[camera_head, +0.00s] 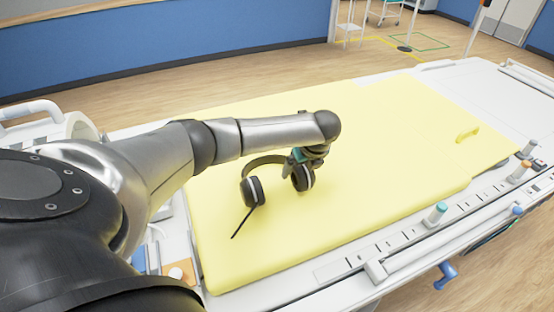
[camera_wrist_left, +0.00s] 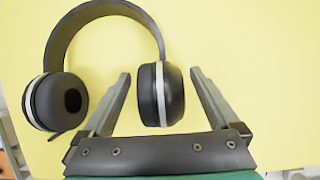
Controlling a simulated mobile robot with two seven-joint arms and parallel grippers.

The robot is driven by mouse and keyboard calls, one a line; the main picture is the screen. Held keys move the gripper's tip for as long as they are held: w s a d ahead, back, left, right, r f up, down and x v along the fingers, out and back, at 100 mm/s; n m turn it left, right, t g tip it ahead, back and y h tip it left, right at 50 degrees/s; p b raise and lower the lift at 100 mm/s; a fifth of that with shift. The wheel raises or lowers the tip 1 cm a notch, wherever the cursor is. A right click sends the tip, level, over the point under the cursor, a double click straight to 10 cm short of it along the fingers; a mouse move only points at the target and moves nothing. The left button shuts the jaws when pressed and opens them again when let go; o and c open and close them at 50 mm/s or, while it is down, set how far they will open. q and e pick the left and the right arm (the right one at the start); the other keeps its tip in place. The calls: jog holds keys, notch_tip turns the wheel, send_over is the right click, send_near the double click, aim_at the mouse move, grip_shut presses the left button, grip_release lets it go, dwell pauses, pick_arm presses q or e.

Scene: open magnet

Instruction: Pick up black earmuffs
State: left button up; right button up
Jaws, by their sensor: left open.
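The black earmuffs (camera_head: 254,191) lie on the yellow mattress of the bed. They have a dark headband and two round cups with pale rings. A thin black stick or cable runs from the left cup. My left gripper (camera_head: 299,172) is over the right cup in the head view and hides part of it. In the left wrist view the earmuffs' right cup (camera_wrist_left: 160,95) sits between the two fingers of my left gripper (camera_wrist_left: 160,75). The fingers are open, with gaps on both sides of the cup. The left cup lies outside the fingers. My right gripper is not in view.
The yellow mattress (camera_head: 390,130) is mostly clear around the earmuffs. A small yellow strap or handle (camera_head: 467,133) lies at its right. White bed rails and coloured knobs (camera_head: 435,213) line the near edge. A blue wall (camera_head: 150,50) stands behind.

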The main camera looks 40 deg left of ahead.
pick_arm(q)
jog(key=shift+a+f, duration=0.2)
jog(key=shift+f, duration=0.25)
jog(key=shift+r, duration=0.1)
grip_shut()
dwell(0.4)
